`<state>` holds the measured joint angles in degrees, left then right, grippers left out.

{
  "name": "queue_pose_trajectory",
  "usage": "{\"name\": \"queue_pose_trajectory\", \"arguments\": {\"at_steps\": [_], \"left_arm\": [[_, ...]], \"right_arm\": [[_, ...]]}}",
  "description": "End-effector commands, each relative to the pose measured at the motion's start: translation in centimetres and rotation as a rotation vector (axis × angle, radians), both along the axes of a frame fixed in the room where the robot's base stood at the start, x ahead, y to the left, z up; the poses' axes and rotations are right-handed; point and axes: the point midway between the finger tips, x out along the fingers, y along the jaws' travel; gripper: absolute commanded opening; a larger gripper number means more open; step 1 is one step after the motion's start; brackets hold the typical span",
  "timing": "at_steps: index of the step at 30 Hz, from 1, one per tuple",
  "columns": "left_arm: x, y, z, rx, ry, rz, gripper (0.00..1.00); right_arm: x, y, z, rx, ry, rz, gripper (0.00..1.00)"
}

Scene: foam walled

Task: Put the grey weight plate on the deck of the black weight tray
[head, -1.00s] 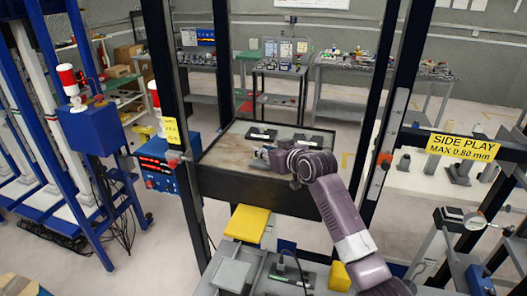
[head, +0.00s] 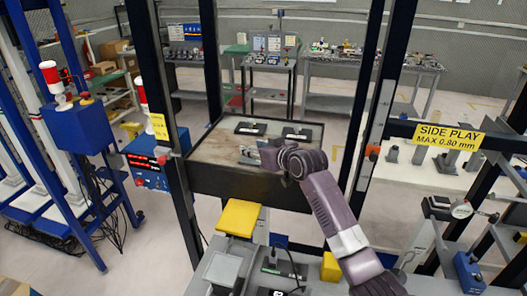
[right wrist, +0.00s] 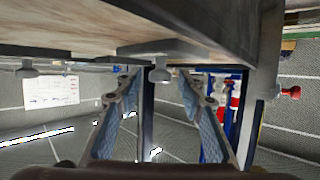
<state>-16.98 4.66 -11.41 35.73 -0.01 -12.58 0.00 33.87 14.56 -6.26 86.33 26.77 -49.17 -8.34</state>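The black weight tray (head: 262,185) has a brown, worn deck (head: 214,150) and dark side walls, and stands between dark blue posts. A small grey plate (head: 249,155), which looks like the grey weight plate, rests on the deck near its front edge. My right gripper (head: 264,155) is at deck height just right of this plate and partly hides it. In the right wrist view, which is upside down, the fingers (right wrist: 158,80) are spread. A dark plate's pale knob (right wrist: 160,73) shows between them, apparently not gripped. My left gripper is not in view.
Two black plates (head: 298,133) lie at the back of the deck. A second knob (right wrist: 27,71) shows in the right wrist view. Posts flank the tray closely. A yellow block (head: 238,217) and a bench with a cable are in front, and a yellow sign (head: 449,138) is right.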

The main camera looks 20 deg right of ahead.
Motion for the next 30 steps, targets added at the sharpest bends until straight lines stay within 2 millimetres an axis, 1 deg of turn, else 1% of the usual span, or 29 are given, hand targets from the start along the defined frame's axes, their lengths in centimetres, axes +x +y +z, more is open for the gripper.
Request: {"name": "queue_pose_trajectory", "arguments": {"at_steps": [5,12,18,24,30], "left_arm": [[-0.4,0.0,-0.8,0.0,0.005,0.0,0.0],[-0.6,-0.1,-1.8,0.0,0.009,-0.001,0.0],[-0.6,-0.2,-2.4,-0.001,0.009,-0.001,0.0],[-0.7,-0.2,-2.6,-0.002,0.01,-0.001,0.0],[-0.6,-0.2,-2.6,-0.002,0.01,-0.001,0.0]], "right_arm": [[-2.3,-0.6,0.6,-0.003,-0.002,-0.001,0.36],[-6.1,-1.5,2.1,-0.001,-0.003,0.0,0.36],[-8.8,-2.1,3.2,-0.003,-0.003,-0.001,0.36],[-10.1,-2.3,3.7,-0.001,0.0,0.0,0.36],[-10.3,-2.3,3.8,-0.001,0.0,0.0,0.36]]}}
